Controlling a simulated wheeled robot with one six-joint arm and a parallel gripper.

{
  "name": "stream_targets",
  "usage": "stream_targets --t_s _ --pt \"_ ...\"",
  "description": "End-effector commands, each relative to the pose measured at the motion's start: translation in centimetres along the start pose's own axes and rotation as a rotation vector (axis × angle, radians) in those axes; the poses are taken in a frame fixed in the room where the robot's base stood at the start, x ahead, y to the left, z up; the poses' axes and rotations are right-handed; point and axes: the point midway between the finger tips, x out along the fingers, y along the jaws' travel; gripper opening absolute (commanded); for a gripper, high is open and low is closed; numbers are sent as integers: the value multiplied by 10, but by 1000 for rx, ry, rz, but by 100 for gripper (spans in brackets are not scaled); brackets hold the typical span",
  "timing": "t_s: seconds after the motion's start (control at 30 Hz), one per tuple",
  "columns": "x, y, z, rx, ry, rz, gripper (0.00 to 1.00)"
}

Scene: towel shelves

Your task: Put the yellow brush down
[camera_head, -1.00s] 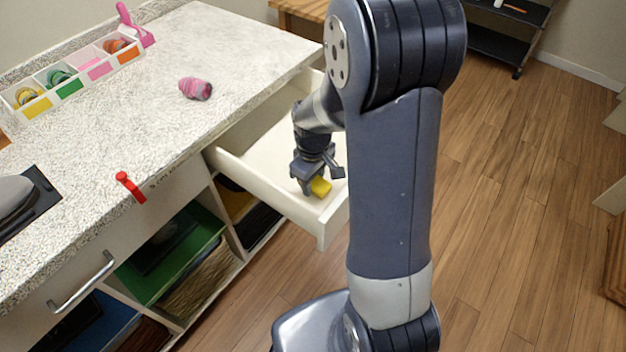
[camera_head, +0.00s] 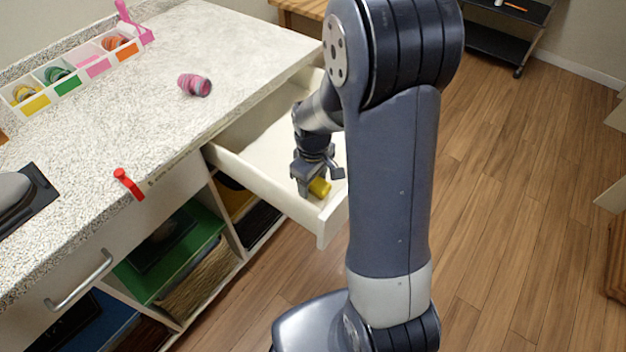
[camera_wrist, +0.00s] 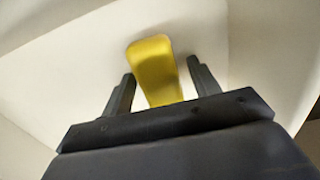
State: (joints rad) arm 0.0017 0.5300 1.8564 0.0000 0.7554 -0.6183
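The yellow brush (camera_head: 319,187) is in the open white drawer (camera_head: 262,183), near its front corner. In the wrist view the yellow brush (camera_wrist: 156,72) lies between my two fingers, with a gap on each side. My gripper (camera_head: 314,189) points down into the drawer, and its fingers (camera_wrist: 161,85) stand apart around the brush. The brush seems to rest on the drawer floor. Its lower end is hidden behind the gripper body in the wrist view.
The drawer's front panel and side walls stand close around my gripper. The speckled counter (camera_head: 150,95) holds a pink-striped roll (camera_head: 194,85), a divided tray (camera_head: 70,83) and a red item (camera_head: 128,184). Open shelves with a green bin (camera_head: 180,260) are below.

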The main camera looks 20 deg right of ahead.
Motion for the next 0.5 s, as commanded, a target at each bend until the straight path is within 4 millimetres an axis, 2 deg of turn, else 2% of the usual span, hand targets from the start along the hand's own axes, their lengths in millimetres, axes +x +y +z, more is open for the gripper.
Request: stream_targets --t_s 0.5 --pt "-6 0 0 0 0 0 58"
